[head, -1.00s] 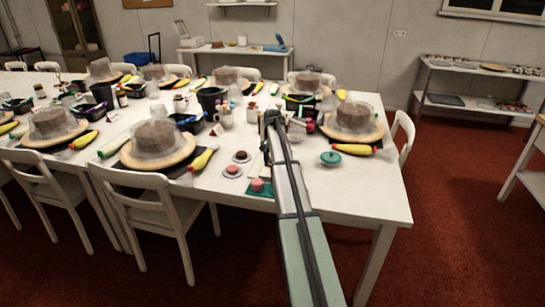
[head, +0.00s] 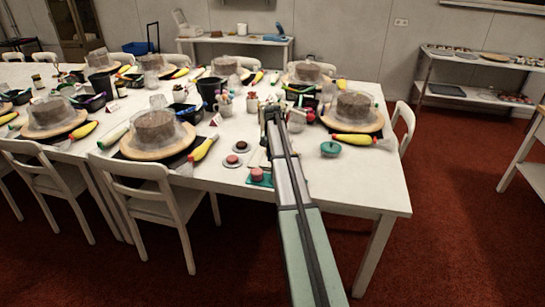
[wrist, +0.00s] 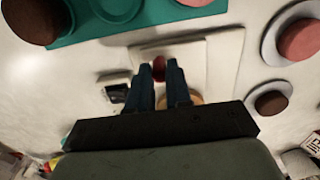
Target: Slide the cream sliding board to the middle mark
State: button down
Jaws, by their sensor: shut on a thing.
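The cream sliding board (wrist: 190,52) lies flat on the white table, in the middle of the wrist view. A small red knob (wrist: 158,68) shows at its left part, between my fingertips. My gripper (wrist: 160,78) is shut on this knob, and its dark fingers hide part of the board. In the head view my gripper (head: 272,112) is over the table's near right part, and my arm hides most of the board. I cannot make out the middle mark.
A teal tray (wrist: 95,32) and saucers with round cakes (wrist: 300,40) lie close to the board. A teal lidded pot (head: 330,149) stands to the right. Cake turntables (head: 150,150) and yellow piping bags (head: 203,149) crowd the table. The near right corner is clear.

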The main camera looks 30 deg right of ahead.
jog(key=shift+w, duration=0.1)
jog(key=shift+w+d, duration=4.15)
jog(key=shift+w, duration=0.05)
jog(key=c, duration=1)
grip_release()
jog(key=shift+c, duration=0.2)
jog(key=shift+s, duration=0.1)
